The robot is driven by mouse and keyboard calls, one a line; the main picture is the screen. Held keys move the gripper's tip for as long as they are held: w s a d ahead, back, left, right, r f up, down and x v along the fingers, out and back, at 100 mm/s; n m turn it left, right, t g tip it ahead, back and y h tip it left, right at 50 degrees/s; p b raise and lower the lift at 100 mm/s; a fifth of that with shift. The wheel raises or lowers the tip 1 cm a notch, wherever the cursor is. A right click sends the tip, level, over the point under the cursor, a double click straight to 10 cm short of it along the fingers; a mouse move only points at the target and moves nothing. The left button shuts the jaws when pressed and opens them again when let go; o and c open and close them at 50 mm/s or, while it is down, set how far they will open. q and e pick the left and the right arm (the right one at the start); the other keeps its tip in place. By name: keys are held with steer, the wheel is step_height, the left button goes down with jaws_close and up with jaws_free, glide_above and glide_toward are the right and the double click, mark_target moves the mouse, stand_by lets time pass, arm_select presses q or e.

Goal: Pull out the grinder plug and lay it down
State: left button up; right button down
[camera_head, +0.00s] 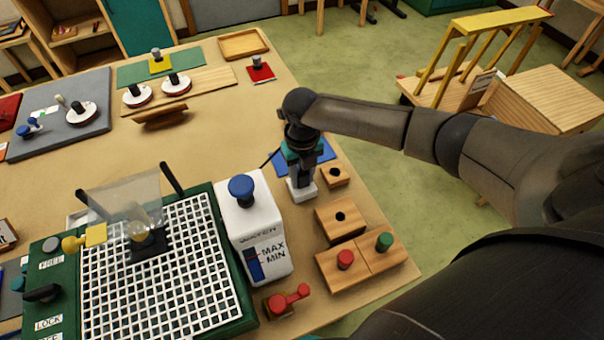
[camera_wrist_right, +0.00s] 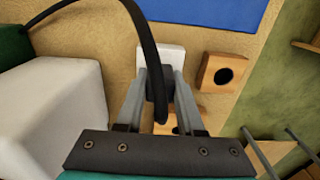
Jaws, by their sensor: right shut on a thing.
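My right gripper (camera_head: 302,178) points down at the right side of the table, over a small white socket block (camera_head: 303,194). In the right wrist view its fingers (camera_wrist_right: 160,88) are shut on the black plug (camera_wrist_right: 154,80), with a black cord (camera_wrist_right: 133,12) curving up and left from it. The white socket block (camera_wrist_right: 175,54) shows right behind the plug; whether the plug is still seated in it cannot be told. The grinder (camera_head: 215,312) is a green box with a white grid and a clear shield (camera_head: 120,195). My left gripper is not in view.
A blue mat (camera_head: 328,151) lies just behind the socket block. A wooden block with a hole (camera_head: 335,177) stands close on its right, another (camera_head: 340,220) in front. A white water bottle (camera_head: 250,225) with a blue cap stands to the left.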

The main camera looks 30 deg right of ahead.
mark_target(301, 172)
steer(key=shift+r+p, duration=0.7)
steer(key=shift+r, duration=0.15)
stand_by(0.7)
steer(key=shift+r+p, duration=0.65)
steer(key=shift+p, duration=0.1)
steer(key=shift+w+a+m, duration=0.1)
steer(key=shift+a+m, duration=0.05)
steer(key=shift+m, duration=0.15)
